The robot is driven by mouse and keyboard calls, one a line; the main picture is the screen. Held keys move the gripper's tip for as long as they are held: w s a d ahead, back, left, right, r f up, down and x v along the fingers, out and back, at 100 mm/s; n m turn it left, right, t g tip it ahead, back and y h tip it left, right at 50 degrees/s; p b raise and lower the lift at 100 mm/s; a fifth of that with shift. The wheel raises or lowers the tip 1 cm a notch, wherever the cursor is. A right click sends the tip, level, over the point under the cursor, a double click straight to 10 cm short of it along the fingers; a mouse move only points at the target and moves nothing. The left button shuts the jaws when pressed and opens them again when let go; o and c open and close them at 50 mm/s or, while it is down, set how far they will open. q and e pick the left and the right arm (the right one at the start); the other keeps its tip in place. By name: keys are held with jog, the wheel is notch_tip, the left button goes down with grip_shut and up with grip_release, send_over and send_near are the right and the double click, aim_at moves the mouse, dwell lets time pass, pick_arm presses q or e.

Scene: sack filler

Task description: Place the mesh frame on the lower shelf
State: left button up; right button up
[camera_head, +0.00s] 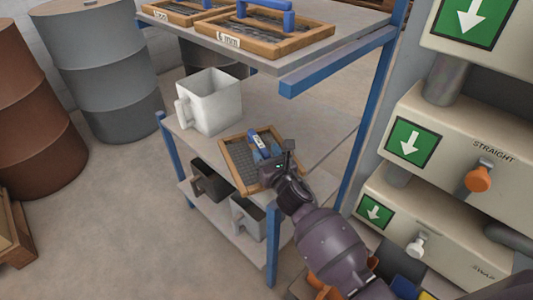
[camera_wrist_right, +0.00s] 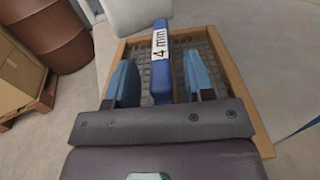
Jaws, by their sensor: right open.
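The mesh frame (camera_head: 230,163), a wooden frame with grey mesh, lies on the middle shelf (camera_head: 290,110) of a blue-legged rack, at its front edge. In the right wrist view the frame (camera_wrist_right: 238,92) has a blue handle (camera_wrist_right: 161,40) labelled "4 mm". My right gripper (camera_head: 268,150) is over the frame. Its two blue fingers stand apart on either side of the handle, with gaps visible in the right wrist view (camera_wrist_right: 160,80). The gripper hides part of the frame. My left gripper is out of view.
A white jug (camera_head: 210,102) stands behind the frame. More framed meshes (camera_head: 262,38) lie on the top shelf. Dark (camera_head: 211,182) and grey (camera_head: 247,215) containers stand on the bottom shelf. A machine (camera_head: 455,160) with green arrow signs is close on the right. Drums (camera_head: 105,70) stand left.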

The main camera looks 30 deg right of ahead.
pick_arm(q)
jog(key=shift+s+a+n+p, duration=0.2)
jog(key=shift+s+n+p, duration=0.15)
jog(key=shift+p, duration=0.3)
pick_arm(e)
jog(key=s, duration=1.1)
jog(key=shift+s+a, duration=0.2)
jog(key=shift+s, duration=0.1)
